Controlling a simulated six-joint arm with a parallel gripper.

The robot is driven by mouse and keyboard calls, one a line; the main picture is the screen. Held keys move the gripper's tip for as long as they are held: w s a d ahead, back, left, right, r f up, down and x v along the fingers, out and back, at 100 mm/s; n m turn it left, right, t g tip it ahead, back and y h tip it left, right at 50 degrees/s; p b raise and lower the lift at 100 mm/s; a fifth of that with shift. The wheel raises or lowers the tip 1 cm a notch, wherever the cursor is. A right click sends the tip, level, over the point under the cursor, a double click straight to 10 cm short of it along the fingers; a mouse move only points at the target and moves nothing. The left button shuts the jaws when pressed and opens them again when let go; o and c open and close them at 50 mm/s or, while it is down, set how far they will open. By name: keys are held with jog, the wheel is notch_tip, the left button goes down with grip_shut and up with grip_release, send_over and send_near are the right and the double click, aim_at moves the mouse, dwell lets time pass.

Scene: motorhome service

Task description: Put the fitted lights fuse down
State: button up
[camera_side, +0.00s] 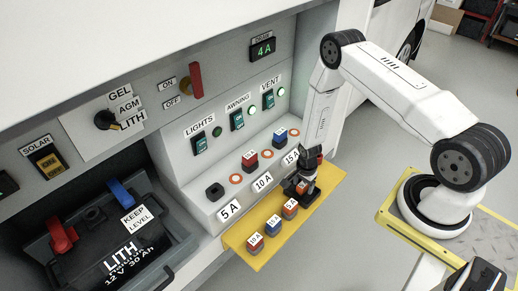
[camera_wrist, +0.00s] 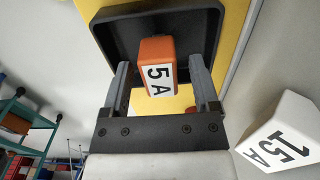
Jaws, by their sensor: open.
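The orange 5 A fuse (camera_wrist: 157,50) stands between my gripper's (camera_wrist: 160,68) two fingers in the wrist view. The fingers are apart, with a gap on each side of it. Behind it is a black raised-rim tray (camera_wrist: 103,38) on the yellow shelf; the fuse appears to be inside the tray. In the side view my gripper (camera_side: 303,188) is down at the shelf's right end, hiding most of the tray and fuse. The lights socket (camera_side: 214,192) above the 5 A label is empty. The lights switch (camera_side: 201,144) has a dark lamp beside it.
The yellow shelf (camera_side: 236,240) also holds a red fuse (camera_side: 255,243), a blue fuse (camera_side: 273,227) and another orange fuse (camera_side: 290,209), close left of my gripper. A red fuse (camera_side: 250,160) and a blue fuse (camera_side: 280,137) sit in the other sockets. The battery (camera_side: 115,240) is at left.

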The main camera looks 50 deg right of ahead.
notch_tip(320, 180, up, 12)
dwell(1.0)
jog(key=shift+r, duration=0.1)
dwell(0.5)
notch_tip(320, 180, up, 14)
jog(key=n+t, duration=0.1)
jog(key=n, duration=0.8)
send_over(303, 184)
jog(key=a, duration=0.6)
jog(key=s+a+r+n+t, duration=0.1)
jog(key=s+a+r+n, duration=0.4)
jog(key=r+n, duration=0.4)
jog(key=shift+s+a+t, duration=0.2)
jog(key=shift+s+t, duration=0.1)
jog(key=shift+s, duration=0.45)
